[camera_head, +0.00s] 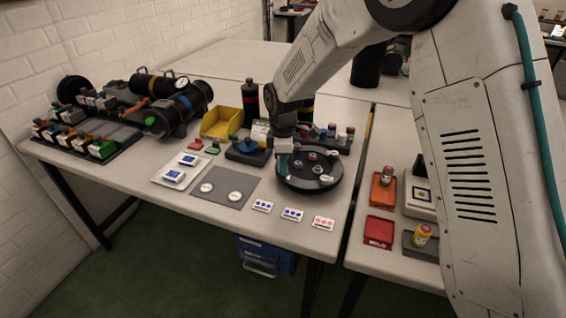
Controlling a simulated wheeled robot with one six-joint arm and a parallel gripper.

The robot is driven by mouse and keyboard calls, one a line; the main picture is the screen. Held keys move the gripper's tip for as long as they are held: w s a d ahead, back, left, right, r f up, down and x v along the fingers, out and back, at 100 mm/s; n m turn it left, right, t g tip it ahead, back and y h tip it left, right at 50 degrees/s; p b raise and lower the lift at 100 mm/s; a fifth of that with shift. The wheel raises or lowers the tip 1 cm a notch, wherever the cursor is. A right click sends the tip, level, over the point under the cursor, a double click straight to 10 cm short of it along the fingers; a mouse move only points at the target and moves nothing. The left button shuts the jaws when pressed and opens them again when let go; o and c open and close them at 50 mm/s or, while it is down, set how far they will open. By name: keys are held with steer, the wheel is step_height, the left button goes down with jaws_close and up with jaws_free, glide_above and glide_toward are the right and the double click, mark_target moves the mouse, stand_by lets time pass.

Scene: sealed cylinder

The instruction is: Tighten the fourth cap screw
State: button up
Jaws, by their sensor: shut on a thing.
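A round black sealed cylinder or flange (310,182) sits on the table under my arm, with several small grey and reddish screw heads on its top. One pale screw head (326,180) shows near its front right edge. My gripper (283,152) points down at the left rim of the black disc. It is shut on a small teal-and-grey thing, likely a driver tool (283,164), whose lower end is at the disc. The fourth cap screw cannot be singled out; the spot under the tool is hidden.
A grey mat (219,201) and small cards (292,214) lie in front. A red tray (380,230) is at right.

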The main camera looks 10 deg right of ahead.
steer(key=m, duration=0.6)
steer(key=shift+r, duration=0.1)
steer(key=m, duration=0.6)
steer(key=shift+m, duration=0.4)
steer(key=m, duration=1.1)
steer(key=shift+w+r, duration=0.1)
steer(key=shift+m, duration=0.4)
steer(key=o, duration=1)
step_height(320, 180, up, 8)
steer(key=shift+a+f, duration=0.1)
steer(key=shift+f, duration=0.05)
